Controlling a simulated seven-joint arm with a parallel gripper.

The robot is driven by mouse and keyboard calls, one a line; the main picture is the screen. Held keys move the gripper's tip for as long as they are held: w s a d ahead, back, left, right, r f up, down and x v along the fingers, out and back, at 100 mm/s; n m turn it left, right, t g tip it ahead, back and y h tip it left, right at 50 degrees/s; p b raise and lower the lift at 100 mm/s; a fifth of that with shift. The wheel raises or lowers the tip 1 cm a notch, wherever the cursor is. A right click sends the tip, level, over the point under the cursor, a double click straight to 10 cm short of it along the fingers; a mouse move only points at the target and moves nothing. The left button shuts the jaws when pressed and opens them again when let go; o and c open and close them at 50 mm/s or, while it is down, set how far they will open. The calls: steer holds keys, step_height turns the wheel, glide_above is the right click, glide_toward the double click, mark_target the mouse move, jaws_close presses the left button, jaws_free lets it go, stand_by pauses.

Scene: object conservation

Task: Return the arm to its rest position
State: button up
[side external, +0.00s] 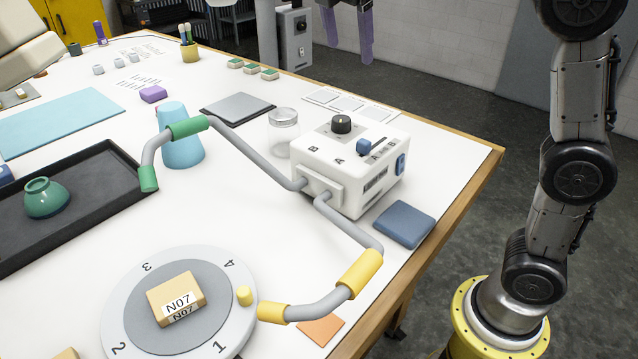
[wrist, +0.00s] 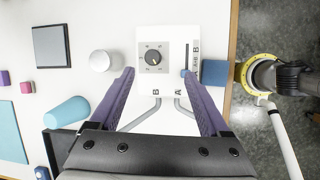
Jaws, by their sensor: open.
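My gripper (side external: 349,47) shows at the top of the side view as two purple fingers, spread apart and empty, raised well above the table. In the wrist view my gripper (wrist: 159,72) points down with its fingers open on either side of a white control box (wrist: 146,82), with nothing between them. The control box (side external: 329,185) stands on the table with a black knob (side external: 341,124) and a blue slider (side external: 364,146) on top. Most of my arm above the gripper is out of the side view.
Two grey tubes run from the box, one with green sleeves (side external: 188,127), one with yellow sleeves (side external: 360,273). A numbered turntable (side external: 122,316) bears a block labelled N07 (side external: 175,295). A teal cup (side external: 181,145), a glass jar (side external: 283,133) and a dark tray (side external: 95,215) stand nearby.

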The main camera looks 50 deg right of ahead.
steer(key=s+d+f+m+t+y, duration=0.25)
steer(key=s+m, duration=0.25)
steer(key=s, duration=1)
steer(key=s+a+f+m+t+y, duration=0.1)
steer(key=s+a+f+m, duration=0.1)
steer(key=f+m, duration=0.3)
steer(key=s+a+f+m+t+y, duration=0.1)
steer(key=s+f+m, duration=0.3)
steer(key=f, duration=0.6)
steer(key=shift+s+a+m, duration=0.2)
steer(key=shift+a+m, duration=0.25)
steer(key=shift+m, duration=0.85)
